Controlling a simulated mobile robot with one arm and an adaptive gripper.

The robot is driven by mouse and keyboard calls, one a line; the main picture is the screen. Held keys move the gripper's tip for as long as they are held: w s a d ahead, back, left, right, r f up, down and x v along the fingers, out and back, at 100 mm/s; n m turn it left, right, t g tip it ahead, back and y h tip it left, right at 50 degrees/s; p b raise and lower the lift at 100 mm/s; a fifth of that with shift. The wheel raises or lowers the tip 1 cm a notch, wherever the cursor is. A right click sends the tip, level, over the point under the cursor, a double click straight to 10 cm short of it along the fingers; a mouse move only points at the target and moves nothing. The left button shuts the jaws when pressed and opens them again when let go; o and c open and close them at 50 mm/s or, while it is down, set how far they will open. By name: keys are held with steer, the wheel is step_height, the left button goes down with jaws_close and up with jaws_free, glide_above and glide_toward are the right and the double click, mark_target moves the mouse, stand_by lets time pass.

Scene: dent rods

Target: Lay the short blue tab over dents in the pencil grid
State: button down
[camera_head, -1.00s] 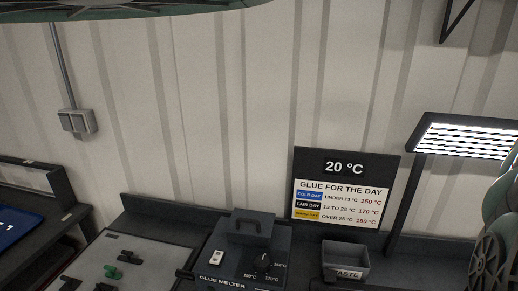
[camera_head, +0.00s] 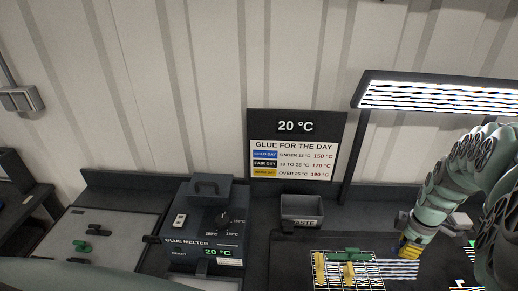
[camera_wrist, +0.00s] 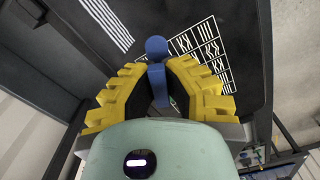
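In the head view, my gripper (camera_head: 408,249) with its yellow fingers is at the right, just right of a lined grid (camera_head: 378,281) on the dark worktop. In the wrist view, the yellow fingers (camera_wrist: 158,75) are closed around the short blue tab (camera_wrist: 156,48). Its rounded end sticks out past the fingertips, and part of its stem shows between them. On the head-view grid lie a green bar (camera_head: 345,254) and yellow bars (camera_head: 320,266). The wrist view shows a white-lined grid with strokes (camera_wrist: 205,48) beyond the tab; I cannot tell whether it is the same grid.
The glue melter (camera_head: 205,235) reads 20 °C and stands left of the grid. A waste bin (camera_head: 301,209) stands behind the grid. A grey tray (camera_head: 120,222) with dark and green pieces is at the left. A lamp (camera_head: 440,93) hangs above my arm.

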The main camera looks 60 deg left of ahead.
mark_target(369, 283)
steer(key=shift+s+a+f+n+b, duration=0.35)
steer(key=shift+s+f+n+b, duration=0.35)
steer(key=shift+s+f, duration=0.75)
steer(key=shift+s+a+f+n+b, duration=0.45)
steer(key=shift+s+f+n, duration=0.4)
steer(key=shift+f, duration=1.05)
steer(key=shift+s+a+f+n+b, duration=0.3)
steer(key=shift+s+f+n+b, duration=0.4)
steer(key=shift+s+f, duration=0.7)
steer(key=shift+w+f+b, duration=0.3)
steer(key=shift+f+b, duration=0.15)
steer(key=shift+f, duration=0.3)
steer(key=c, duration=1)
jaws_free()
steer(key=shift+c, duration=0.2)
steer(key=shift+r, duration=0.15)
steer(key=shift+a+r, duration=0.1)
steer(key=shift+r, duration=1.65)
steer(key=shift+d+r, duration=0.25)
steer(key=shift+r, duration=0.4)
steer(key=shift+w+a+r, duration=0.15)
steer(key=shift+r, duration=1.05)
